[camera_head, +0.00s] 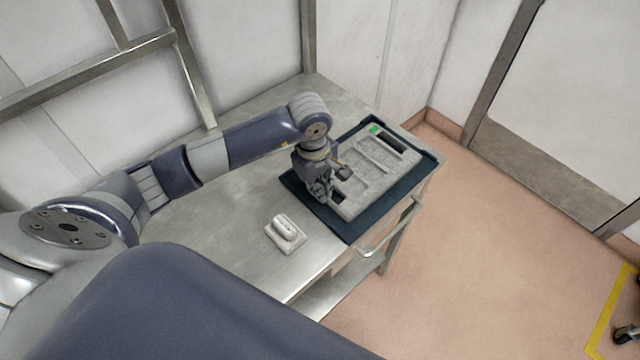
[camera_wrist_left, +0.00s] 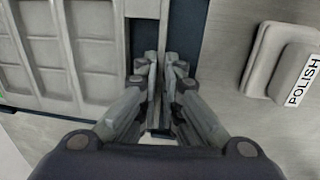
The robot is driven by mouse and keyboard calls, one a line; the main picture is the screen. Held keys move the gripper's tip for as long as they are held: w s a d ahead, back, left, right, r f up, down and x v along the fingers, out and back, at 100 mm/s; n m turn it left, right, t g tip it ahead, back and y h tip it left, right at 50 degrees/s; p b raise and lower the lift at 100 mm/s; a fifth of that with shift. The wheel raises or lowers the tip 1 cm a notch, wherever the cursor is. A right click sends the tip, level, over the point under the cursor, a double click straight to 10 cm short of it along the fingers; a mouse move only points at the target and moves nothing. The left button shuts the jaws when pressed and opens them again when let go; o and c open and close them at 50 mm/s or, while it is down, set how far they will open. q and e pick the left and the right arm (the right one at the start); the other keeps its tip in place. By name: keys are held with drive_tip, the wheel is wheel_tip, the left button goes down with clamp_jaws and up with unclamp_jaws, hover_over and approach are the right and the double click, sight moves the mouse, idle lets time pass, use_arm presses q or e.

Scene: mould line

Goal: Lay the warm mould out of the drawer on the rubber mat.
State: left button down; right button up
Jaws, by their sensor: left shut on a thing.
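The mould (camera_head: 352,207), a grey slab with recessed compartments and a green mark at its far end, lies flat over the dark rubber mat (camera_head: 345,230) on the table. Whether it fully rests on the mat, I cannot tell. My left gripper (camera_head: 325,192) is at the mould's near-left end, pointing down. In the left wrist view the mould (camera_wrist_left: 95,52) fills the left side, and the gripper (camera_wrist_left: 162,65) is shut on its edge. A dark strip of mat (camera_wrist_left: 187,25) shows beside it. My right gripper is not in view.
A pale block (camera_head: 285,233) stands on the steel table (camera_head: 225,225) left of the mat; its label reads POLISH in the wrist view (camera_wrist_left: 300,80). A metal handle (camera_head: 390,228) sticks out at the table's right side. Frame posts (camera_head: 190,65) stand behind. Tabletop around the block is clear.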

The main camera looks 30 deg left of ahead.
use_arm(q)
drive_tip(key=c, duration=2.2)
unclamp_jaws()
drive_tip(key=shift+f, duration=0.1)
drive_tip(key=o, duration=0.4)
drive_tip(key=shift+r, duration=0.5)
drive_tip(key=r+b, duration=0.1)
drive_tip(key=r, duration=0.2)
drive_tip(key=s+r+b, duration=0.1)
drive_tip(key=r, duration=0.3)
drive_tip(key=r+b, duration=0.2)
drive_tip(key=r, duration=0.2)
drive_tip(key=shift+s+a+r, duration=0.15)
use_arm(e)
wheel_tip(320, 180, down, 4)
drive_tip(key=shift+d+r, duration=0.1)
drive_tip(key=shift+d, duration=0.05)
